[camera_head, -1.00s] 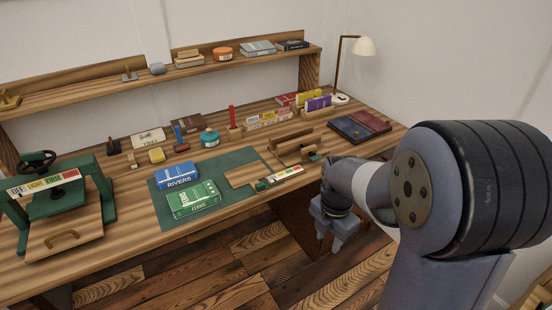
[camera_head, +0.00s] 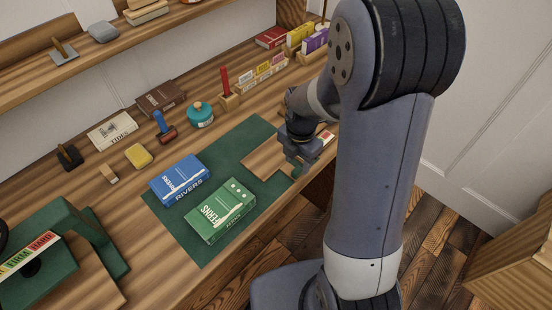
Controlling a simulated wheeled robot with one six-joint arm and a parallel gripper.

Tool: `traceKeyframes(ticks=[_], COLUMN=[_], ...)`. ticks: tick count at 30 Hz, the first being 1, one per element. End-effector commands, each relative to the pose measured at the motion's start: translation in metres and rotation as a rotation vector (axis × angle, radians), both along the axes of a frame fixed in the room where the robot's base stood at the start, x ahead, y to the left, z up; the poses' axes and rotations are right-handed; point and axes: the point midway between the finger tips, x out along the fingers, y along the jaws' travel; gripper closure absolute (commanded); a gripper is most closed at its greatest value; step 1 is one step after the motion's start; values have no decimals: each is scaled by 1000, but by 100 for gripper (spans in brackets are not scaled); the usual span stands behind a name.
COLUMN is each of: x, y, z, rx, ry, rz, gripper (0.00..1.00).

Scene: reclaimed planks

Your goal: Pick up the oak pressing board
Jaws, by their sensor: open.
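A flat, light-brown wooden board (camera_head: 266,157), which looks like the oak pressing board, lies on the right part of the green mat (camera_head: 190,232). My gripper (camera_head: 299,170) is open at the board's right end, pointing down. It hides part of that end. I cannot tell how high above the board the fingers are, or whether they touch it. Nothing shows held between them.
A green FERNS book (camera_head: 220,210) and a blue RIVERS book (camera_head: 180,181) lie left of the board. A strip with coloured marks (camera_head: 326,138) is right of the gripper. A green press (camera_head: 60,240) stands at lower left. A teal pot (camera_head: 200,115) sits behind.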

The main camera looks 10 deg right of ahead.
Motion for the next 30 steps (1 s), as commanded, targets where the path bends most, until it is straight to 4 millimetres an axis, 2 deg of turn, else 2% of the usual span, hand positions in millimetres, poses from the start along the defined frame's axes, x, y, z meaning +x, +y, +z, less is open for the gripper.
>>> traceKeyframes(ticks=[9, 19, 30], x=[1, 2, 2], y=[-3, -3, -3], z=[-41, -45, -45], rx=[1, 0, 0], ry=[4, 0, 0], rz=[0, 0, 0], gripper=[55, 55, 85])
